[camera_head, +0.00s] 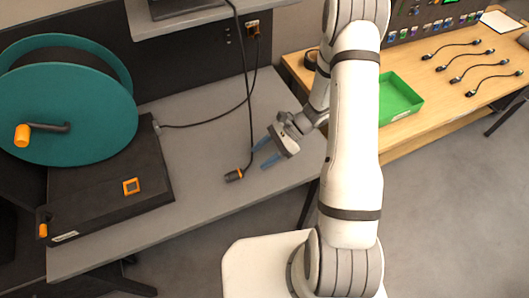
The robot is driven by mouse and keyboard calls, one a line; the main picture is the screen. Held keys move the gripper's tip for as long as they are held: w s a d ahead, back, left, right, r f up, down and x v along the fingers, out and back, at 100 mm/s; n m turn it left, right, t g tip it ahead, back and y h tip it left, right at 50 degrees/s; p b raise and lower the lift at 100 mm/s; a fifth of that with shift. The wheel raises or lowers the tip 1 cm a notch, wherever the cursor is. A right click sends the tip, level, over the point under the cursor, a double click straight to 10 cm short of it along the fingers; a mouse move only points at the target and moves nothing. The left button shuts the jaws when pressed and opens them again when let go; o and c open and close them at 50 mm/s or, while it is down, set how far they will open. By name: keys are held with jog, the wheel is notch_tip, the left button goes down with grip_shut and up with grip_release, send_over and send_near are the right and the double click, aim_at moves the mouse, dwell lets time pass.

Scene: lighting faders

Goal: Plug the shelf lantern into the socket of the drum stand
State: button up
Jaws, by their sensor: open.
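A black plug with an orange band (235,175) lies near the front edge of the grey bench. Its black cord (247,90) runs up to the shelf; the lantern end is not clear. A dark object, perhaps the lantern, is cut off on the shelf (185,8). The black drum stand (100,200) carries a teal drum (70,110) and has an orange-framed square socket (131,186) on top. My gripper (262,154) is open and empty, its blue fingers pointing left. In the picture they are up and right of the plug, close to the cord, apparently not gripping it.
A second cord (200,122) runs from the drum stand to a wall outlet (253,28). The drum has an orange crank knob (22,135). A wooden table (440,80) at right holds a green tray (400,100) and several short cables. The bench between stand and plug is clear.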

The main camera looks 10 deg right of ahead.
aim_at(247, 173)
jog(key=b+x, duration=0.3)
jog(key=x, duration=0.4)
jog(key=shift+s+a+f+b, duration=0.1)
jog(key=shift+a+f+b, duration=0.05)
jog(key=shift+f+b, duration=0.2)
jog(key=shift+s+a+f+b, duration=0.15)
jog(key=shift+a+b, duration=0.25)
jog(key=shift+a, duration=0.15)
jog(key=shift+c, duration=0.4)
jog(key=c, duration=0.9)
jog(key=shift+r+p, duration=1.6)
jog(key=shift+r, duration=0.95)
